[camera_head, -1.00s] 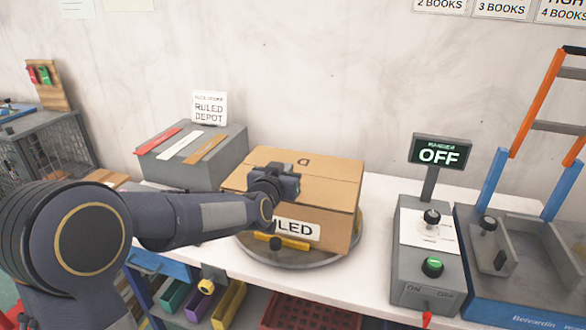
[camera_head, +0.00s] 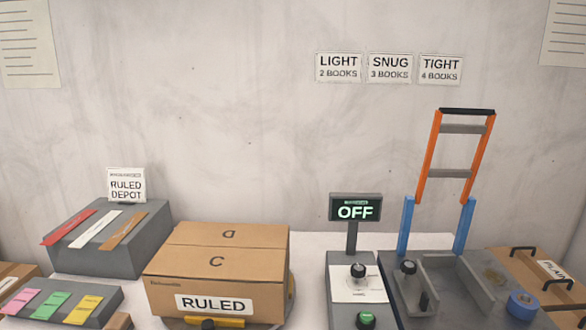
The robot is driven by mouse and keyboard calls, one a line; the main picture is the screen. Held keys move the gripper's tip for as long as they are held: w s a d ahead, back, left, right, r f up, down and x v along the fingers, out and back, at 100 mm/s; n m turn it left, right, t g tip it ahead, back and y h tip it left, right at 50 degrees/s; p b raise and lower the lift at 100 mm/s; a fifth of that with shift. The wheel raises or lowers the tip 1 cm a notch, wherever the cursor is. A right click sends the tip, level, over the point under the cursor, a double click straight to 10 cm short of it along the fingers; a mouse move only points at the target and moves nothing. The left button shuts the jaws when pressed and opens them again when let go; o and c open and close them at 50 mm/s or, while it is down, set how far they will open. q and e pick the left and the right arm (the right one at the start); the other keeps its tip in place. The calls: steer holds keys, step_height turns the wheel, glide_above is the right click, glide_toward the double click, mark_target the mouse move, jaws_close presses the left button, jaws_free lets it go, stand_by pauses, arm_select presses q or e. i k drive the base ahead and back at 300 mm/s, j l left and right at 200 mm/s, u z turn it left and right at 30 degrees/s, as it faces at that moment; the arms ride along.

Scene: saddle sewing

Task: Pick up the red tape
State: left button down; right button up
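A flat red strip (camera_head: 68,227), which looks like the red tape, lies on the sloped top of the grey block (camera_head: 105,262) at the left. A white strip (camera_head: 96,229) and a brown strip (camera_head: 125,230) lie beside it, to its right. A sign reading "RULED DEPOT" (camera_head: 126,186) stands behind the block. Neither of my grippers is in view.
A cardboard box (camera_head: 215,262) labelled "RULED" stands right of the block. A panel (camera_head: 356,280) with an "OFF" display (camera_head: 355,208) and a blue-orange frame device (camera_head: 455,180) stand further right.

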mark_target(57, 236)
steer(key=u, duration=1.4)
steer(key=i+j, duration=0.4)
steer(key=u, duration=0.05)
